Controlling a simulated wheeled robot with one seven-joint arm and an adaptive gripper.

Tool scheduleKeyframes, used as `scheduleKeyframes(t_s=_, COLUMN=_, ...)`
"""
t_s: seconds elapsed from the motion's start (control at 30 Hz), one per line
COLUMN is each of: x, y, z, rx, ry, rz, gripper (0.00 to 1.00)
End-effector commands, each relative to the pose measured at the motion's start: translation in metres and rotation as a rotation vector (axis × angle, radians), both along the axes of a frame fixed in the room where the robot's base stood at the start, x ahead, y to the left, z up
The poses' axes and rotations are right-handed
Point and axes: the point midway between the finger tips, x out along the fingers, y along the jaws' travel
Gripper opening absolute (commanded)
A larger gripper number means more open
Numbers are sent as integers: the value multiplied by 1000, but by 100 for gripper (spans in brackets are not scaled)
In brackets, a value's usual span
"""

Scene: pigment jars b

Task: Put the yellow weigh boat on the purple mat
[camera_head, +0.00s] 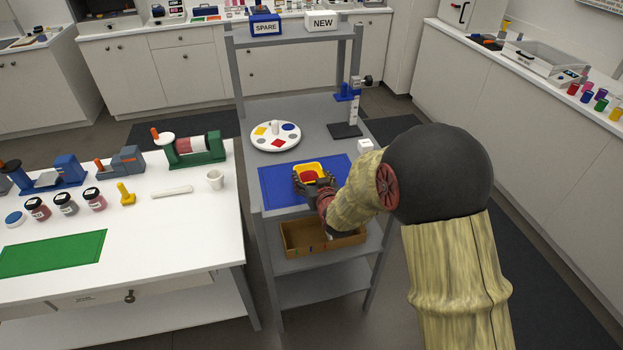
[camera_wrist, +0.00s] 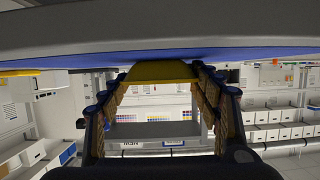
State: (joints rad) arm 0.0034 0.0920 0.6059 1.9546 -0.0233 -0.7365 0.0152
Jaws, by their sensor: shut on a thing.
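The yellow weigh boat (camera_head: 309,166), with red material inside, is above or on the blue mat (camera_head: 276,188) on the grey shelf unit. My gripper (camera_head: 312,186) is shut on the boat from its near side. In the wrist view my gripper (camera_wrist: 162,76) has its two fingers on either side of the yellow boat (camera_wrist: 160,72), which is close to the blue surface (camera_wrist: 70,60). I cannot tell whether the boat touches the mat. No clearly purple mat shows; the other mat, on the white table, is green (camera_head: 52,254).
A round white palette (camera_head: 275,145) and a stand (camera_head: 346,128) are behind the mat. A small white block (camera_head: 365,146) is to its right. A wooden tray (camera_head: 297,252) is on the shelf below. Jars (camera_head: 66,204) and a white cup (camera_head: 215,180) stand on the white table.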

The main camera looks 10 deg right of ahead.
Motion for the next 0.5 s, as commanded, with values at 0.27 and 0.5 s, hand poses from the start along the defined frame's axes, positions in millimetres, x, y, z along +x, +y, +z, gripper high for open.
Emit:
scheduleKeyframes(t_s=0.27, x=0, y=0, z=-2, rx=0, ry=0, rz=0, gripper=45)
scheduleKeyframes(t_s=0.5, x=0, y=0, z=-1, rx=0, ry=0, rz=0, gripper=75)
